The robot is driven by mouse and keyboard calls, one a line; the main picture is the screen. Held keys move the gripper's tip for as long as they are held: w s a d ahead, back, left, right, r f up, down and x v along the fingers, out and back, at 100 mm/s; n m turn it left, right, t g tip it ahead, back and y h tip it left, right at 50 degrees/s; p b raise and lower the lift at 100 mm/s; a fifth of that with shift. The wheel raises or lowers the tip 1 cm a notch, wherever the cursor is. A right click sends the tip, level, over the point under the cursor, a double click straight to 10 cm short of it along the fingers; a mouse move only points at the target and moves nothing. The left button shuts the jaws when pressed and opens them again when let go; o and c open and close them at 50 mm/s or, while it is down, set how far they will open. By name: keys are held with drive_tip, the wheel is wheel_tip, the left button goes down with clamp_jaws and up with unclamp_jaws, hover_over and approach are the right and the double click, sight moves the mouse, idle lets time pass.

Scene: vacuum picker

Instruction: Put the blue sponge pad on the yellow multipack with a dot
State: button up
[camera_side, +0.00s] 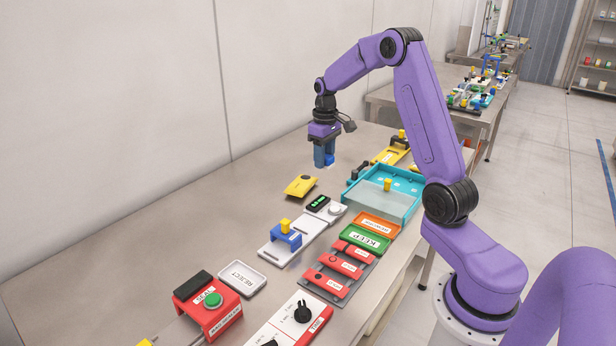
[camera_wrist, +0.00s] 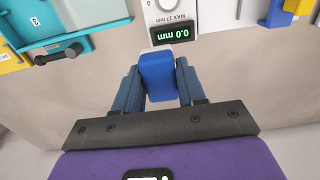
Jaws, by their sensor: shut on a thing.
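My gripper (camera_side: 324,160) is shut on the blue sponge pad (camera_wrist: 157,72), which sits between its two fingers in the wrist view. In the side view a bit of bright blue, the pad (camera_side: 329,160), shows at the fingertips, held above the table. The yellow multipack (camera_side: 299,187) lies on the table, below and left of my gripper in the side view. It has a small dark dot on top. I cannot make it out in the wrist view.
The gauge with a green display (camera_side: 318,203) stands in front of the multipack; its display (camera_wrist: 173,34) reads 0.0 mm. A teal tray (camera_side: 398,205) is to the right. A white reject tray (camera_side: 243,277) and a red sealer (camera_side: 208,305) are nearer. The table left of the multipack is bare.

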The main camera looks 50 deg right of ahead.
hover_over(309, 184)
drive_tip(key=s, duration=0.1)
wheel_tip(309, 184, down, 6)
drive_tip(key=f, duration=0.1)
drive_tip(key=shift+w+f, duration=0.45)
drive_tip(key=shift+w, duration=0.05)
drive_tip(key=shift+a+f, duration=0.1)
drive_tip(key=shift+f, duration=1.3)
drive_tip(key=shift+f, duration=0.15)
drive_tip(key=o, duration=1)
